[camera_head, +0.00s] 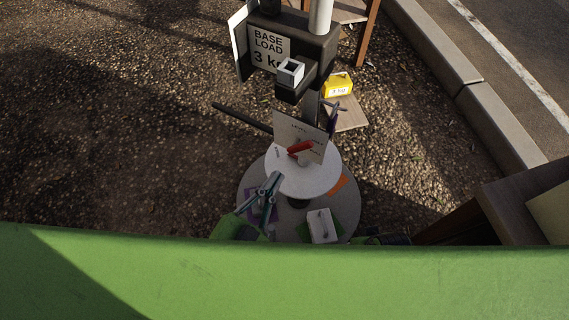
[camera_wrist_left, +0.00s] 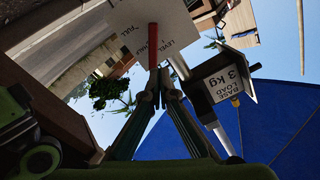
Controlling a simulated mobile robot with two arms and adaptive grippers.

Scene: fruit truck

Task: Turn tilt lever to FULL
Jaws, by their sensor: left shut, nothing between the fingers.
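The tilt lever has a red handle (camera_head: 300,146) in front of a pale dial plate (camera_head: 285,125). The plate carries several small dark labels; LEVEL and FULL can be made out in the left wrist view. I cannot tell exactly which mark the lever points at. My left gripper (camera_head: 274,180) is shut and empty, below and left of the red handle in the head view. In the left wrist view, its closed fingertips (camera_wrist_left: 159,78) appear just below the red handle (camera_wrist_left: 153,45); contact is unclear.
A dark box with a BASE LOAD 3 kg sign (camera_head: 268,48) stands above the plate. A yellow weight (camera_head: 338,85) lies behind it. A round white platform (camera_head: 315,181) is below the plate. A wooden table (camera_head: 530,205) is at right. Gravel at left looks open.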

